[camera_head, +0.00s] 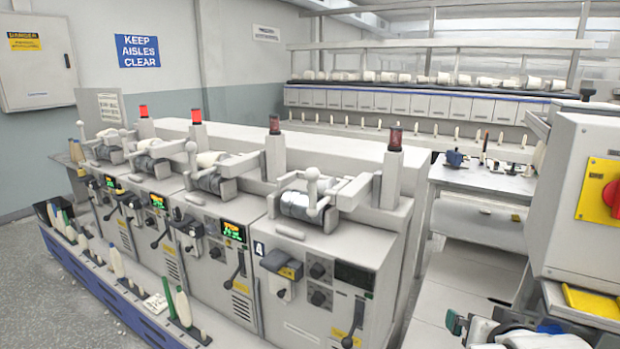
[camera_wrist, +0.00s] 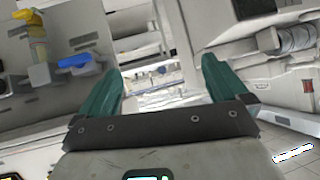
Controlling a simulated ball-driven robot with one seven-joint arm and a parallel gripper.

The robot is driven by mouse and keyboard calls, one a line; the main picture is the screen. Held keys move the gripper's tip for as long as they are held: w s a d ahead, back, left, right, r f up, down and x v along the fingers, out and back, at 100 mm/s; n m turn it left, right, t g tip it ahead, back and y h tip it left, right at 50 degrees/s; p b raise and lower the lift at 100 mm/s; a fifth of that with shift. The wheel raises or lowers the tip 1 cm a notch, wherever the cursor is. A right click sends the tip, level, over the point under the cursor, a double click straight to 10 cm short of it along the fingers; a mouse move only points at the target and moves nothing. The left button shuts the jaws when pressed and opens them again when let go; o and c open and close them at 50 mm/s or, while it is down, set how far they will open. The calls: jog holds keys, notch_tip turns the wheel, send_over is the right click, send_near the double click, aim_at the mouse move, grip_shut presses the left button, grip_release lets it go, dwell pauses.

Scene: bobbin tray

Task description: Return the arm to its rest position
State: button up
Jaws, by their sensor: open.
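My gripper (camera_wrist: 161,76) shows in the wrist view with two green fingers spread wide apart. Nothing is between the fingers; the gap looks through to a distant, blurred shelf or bench area. The view is tilted, with grey machine bodies on both sides. In the head view, part of my arm (camera_head: 500,332) shows at the bottom right edge, low beside the right-hand cabinet. Its end is partly cut off by the frame there.
A row of winding machines (camera_head: 310,255) fills the centre, with a blue-edged bobbin rail (camera_head: 110,290) in front. A grey cabinet with a red knob (camera_head: 612,196) stands close on the right. A worktable (camera_head: 482,178) holds small items behind. Grey floor (camera_head: 40,300) is clear at left.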

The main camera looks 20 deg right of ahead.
jog(key=s+a+f+n+g+y, duration=0.3)
jog(key=s+a+f, duration=0.4)
jog(key=s+f, duration=0.3)
jog(key=s+a+f+n+g+y, duration=0.3)
jog(key=s+f, duration=0.8)
jog(key=f, duration=0.4)
jog(key=a+n+g, duration=0.1)
jog(key=a+n, duration=0.1)
jog(key=a, duration=0.1)
jog(key=shift+s+a+f+g, duration=0.25)
jog(key=shift+a+f+g, duration=0.1)
jog(key=shift+a+g, duration=0.05)
